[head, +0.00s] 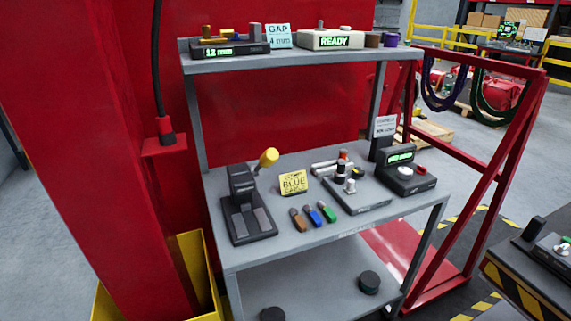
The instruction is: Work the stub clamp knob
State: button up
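On the middle shelf of a grey rack, a dark fixture plate (359,198) carries a small silver knob (350,186) standing upright. Behind it on the same fixture are a black post with a red-orange top (342,158) and pale cylinders (323,167). A dark box with a green display (400,157) stands to the right, with a round white button (405,171) and a red one (421,170) on its base. I cannot tell which part is the stub clamp knob; no label for it is readable. My gripper is not in view.
Several small coloured connectors (312,216) lie by a yellow note (293,182). The top shelf (230,66) holds more devices. A red pillar (75,150) rises at left; a striped bench (520,285) is lower right.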

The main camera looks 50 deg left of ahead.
aim_at(358, 172)
jog(key=u, duration=1.5)
